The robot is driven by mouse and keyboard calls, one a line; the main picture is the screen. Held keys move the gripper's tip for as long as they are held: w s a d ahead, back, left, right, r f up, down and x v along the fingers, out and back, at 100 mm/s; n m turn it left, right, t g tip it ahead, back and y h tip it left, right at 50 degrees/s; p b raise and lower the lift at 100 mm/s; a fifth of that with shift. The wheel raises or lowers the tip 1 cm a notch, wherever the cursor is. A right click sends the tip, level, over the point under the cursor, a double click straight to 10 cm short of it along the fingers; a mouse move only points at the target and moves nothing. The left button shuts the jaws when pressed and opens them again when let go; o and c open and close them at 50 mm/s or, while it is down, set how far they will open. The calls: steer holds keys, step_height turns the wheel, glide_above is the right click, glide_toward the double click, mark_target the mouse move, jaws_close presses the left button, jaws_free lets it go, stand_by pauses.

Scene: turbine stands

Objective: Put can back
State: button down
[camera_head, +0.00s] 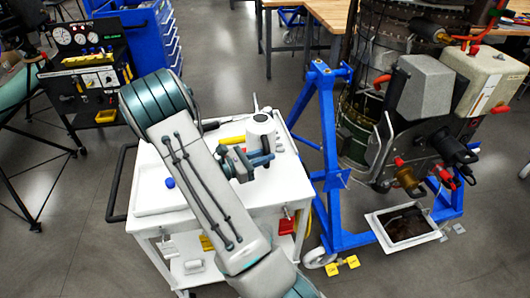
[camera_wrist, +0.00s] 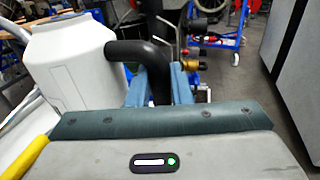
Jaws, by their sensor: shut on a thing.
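The can (camera_head: 262,128) is white with a black part, and shows at the far side of the white cart's top in the head view. It fills the upper left of the wrist view (camera_wrist: 75,65), where a thick black bent handle comes off its right side. My gripper (camera_head: 262,160) is beside the can, on its near side. In the wrist view its two blue-grey fingers (camera_wrist: 160,85) are shut on the can's black handle. The can looks upright. I cannot tell whether its base touches the cart top.
The white cart (camera_head: 155,195) has a raised rim, a blue item (camera_head: 169,183) on top and tools on a lower shelf. A blue stand (camera_head: 330,150) with the turbine is close on the right. A tray (camera_head: 405,225) of dark content sits low there. Grey floor is free at lower left.

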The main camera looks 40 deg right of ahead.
steer(key=shift+t, duration=0.4)
steer(key=f+b, duration=0.4)
steer(key=f, duration=0.1)
steer(key=f+b, duration=0.2)
steer(key=f, duration=0.1)
steer(key=shift+w+f, duration=0.1)
steer(key=shift+w, duration=0.25)
steer(key=shift+f+b, duration=0.35)
steer(key=c, duration=1.2)
jaws_free()
steer(key=shift+o, duration=0.7)
steer(key=shift+w+a, duration=0.2)
steer(key=shift+a, duration=0.95)
steer(key=shift+w+a, duration=0.2)
steer(key=shift+a, duration=0.9)
steer(key=shift+w+a, duration=0.2)
steer(key=shift+a, duration=0.95)
